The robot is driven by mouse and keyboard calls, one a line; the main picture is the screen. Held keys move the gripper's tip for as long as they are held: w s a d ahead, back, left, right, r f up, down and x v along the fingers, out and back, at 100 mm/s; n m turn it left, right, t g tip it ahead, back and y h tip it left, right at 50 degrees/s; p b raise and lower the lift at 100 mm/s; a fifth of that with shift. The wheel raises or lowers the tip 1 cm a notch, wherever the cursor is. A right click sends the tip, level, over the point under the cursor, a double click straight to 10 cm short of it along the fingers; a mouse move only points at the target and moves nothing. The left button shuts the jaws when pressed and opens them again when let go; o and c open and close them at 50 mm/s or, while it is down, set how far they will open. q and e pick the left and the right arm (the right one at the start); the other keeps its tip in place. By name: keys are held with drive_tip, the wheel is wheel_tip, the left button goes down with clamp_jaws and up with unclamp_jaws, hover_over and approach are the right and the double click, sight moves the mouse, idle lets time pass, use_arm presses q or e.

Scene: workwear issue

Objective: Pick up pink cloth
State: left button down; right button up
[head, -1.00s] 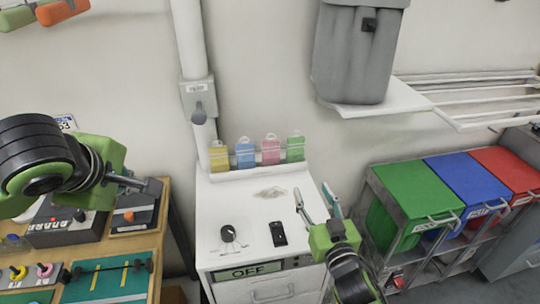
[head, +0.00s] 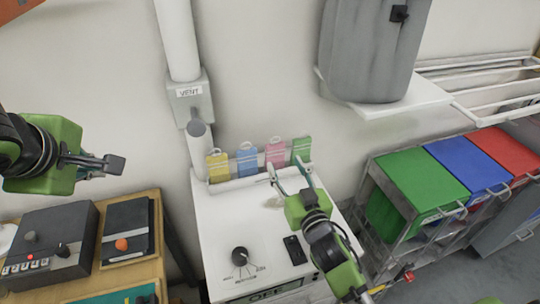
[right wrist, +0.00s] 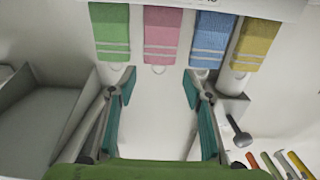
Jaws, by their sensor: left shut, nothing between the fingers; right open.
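The pink cloth (head: 275,155) hangs in a rack at the back of the white cabinet, between a blue cloth (head: 246,161) and a green cloth (head: 301,150). My right gripper (head: 286,169) is open and empty, its fingers just in front of the pink and green cloths. In the right wrist view, which appears upside down, the pink cloth (right wrist: 162,32) hangs ahead, roughly in line with the gap between the open fingers (right wrist: 158,88), apart from them. My left gripper (head: 112,164) is shut and empty at the far left, away from the cloths.
A yellow cloth (head: 218,167) hangs at the rack's left end. The white cabinet top (head: 222,215) has a knob and a black switch.

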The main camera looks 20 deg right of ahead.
sight(276, 148)
drive_tip(key=w, duration=0.2)
drive_tip(key=w+p, duration=0.1)
drive_tip(key=shift+w+d+r, duration=0.1)
drive_tip(key=shift+w+r, duration=0.15)
drive_tip(key=shift+w+f, duration=0.15)
drive_tip(key=shift+w, duration=0.45)
drive_tip(key=w, duration=0.2)
drive_tip(key=w+p, duration=0.1)
drive_tip(key=w, duration=0.1)
drive_tip(key=shift+w+a+f+p, duration=0.1)
drive_tip(key=shift+w+a+p, duration=0.1)
drive_tip(key=shift+p, duration=0.1)
drive_tip(key=shift+w+f, duration=0.15)
drive_tip(key=shift+w, duration=0.25)
use_arm(q)
drive_tip(key=r, duration=0.3)
drive_tip(key=shift+s+d+r, duration=0.15)
drive_tip(key=shift+s, duration=0.1)
use_arm(e)
drive_tip(key=c, duration=1)
